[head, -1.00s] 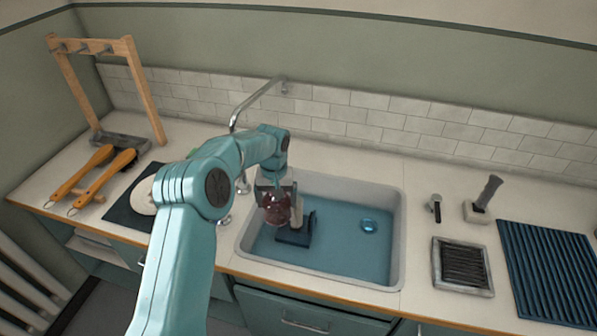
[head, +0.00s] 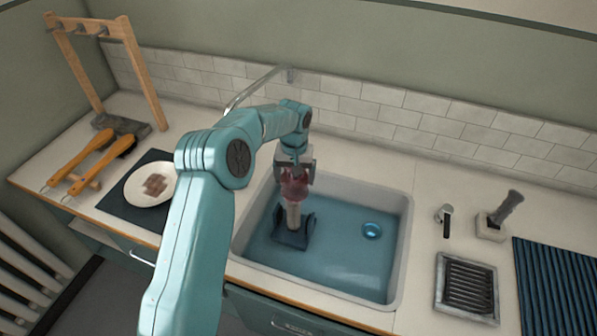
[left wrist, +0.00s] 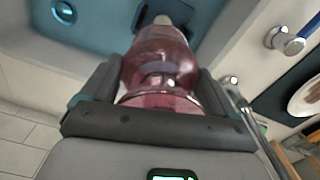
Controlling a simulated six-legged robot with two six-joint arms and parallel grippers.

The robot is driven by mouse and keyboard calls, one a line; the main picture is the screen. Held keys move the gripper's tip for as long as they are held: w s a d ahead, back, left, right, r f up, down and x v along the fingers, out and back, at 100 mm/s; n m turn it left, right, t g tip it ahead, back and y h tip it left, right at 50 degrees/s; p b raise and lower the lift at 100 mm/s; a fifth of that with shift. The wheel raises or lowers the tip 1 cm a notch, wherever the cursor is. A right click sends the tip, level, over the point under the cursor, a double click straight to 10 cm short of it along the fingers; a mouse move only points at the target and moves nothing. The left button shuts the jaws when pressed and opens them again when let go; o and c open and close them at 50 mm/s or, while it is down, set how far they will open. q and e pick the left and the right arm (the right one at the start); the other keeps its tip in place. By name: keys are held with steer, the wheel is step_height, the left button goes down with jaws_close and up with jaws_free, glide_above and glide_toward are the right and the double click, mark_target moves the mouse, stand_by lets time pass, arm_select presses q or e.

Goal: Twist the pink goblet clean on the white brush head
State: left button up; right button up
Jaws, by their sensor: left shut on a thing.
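The pink goblet (head: 294,187) is see-through and is gripped in my left gripper (head: 295,172) over the sink. It also shows in the left wrist view (left wrist: 158,62), clasped between the two dark fingers (left wrist: 155,90). The white brush head (head: 293,214) stands upright on a dark base (head: 292,233) in the sink, directly below the goblet in the head view. A pale tip (left wrist: 162,20) shows just past the goblet's far end in the left wrist view. I cannot tell whether the brush touches or enters the goblet. My right gripper is out of view.
The sink (head: 404,230) holds blue water and a round drain (head: 372,230). A faucet (head: 262,86) arches behind my arm. At left are a plate (head: 137,191) with a brownish patch, orange-handled brushes (head: 92,155) and a wooden rack (head: 143,75). A drain grate (head: 467,287) lies right.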

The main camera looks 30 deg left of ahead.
mark_target(293, 198)
arm_select(q)
steer(key=shift+s+a, duration=0.35)
steer(key=shift+s, duration=0.1)
steer(key=shift+f+b, duration=0.35)
steer(key=shift+f, duration=0.1)
steer(key=shift+w+d+f+b, duration=0.15)
steer(key=shift+f+b, duration=0.15)
steer(key=shift+f, duration=0.35)
steer(key=shift+w+d+f+b, duration=0.1)
steer(key=shift+f+b, duration=0.2)
steer(key=shift+f, duration=0.3)
steer(key=shift+s+a+f+b, duration=0.1)
steer(key=shift+s+f+b, duration=0.1)
steer(key=shift+f, duration=0.15)
steer(key=shift+s+a+f+b, duration=0.1)
steer(key=shift+f+b, duration=0.05)
steer(key=shift+f, duration=0.2)
steer(key=f, duration=0.1)
steer(key=f+b, duration=0.2)
steer(key=shift+w+d+f, duration=0.1)
steer(key=shift+w+f, duration=0.15)
steer(key=shift+f, duration=0.1)
steer(key=shift+s+f+b, duration=0.1)
steer(key=shift+f+b, duration=0.55)
steer(key=shift+w+f, duration=0.2)
steer(key=shift+f, duration=0.1)
steer(key=shift+s+r, duration=0.1)
steer(key=shift+s, duration=0.05)
steer(key=o, duration=0.7)
steer(key=c, duration=0.5)
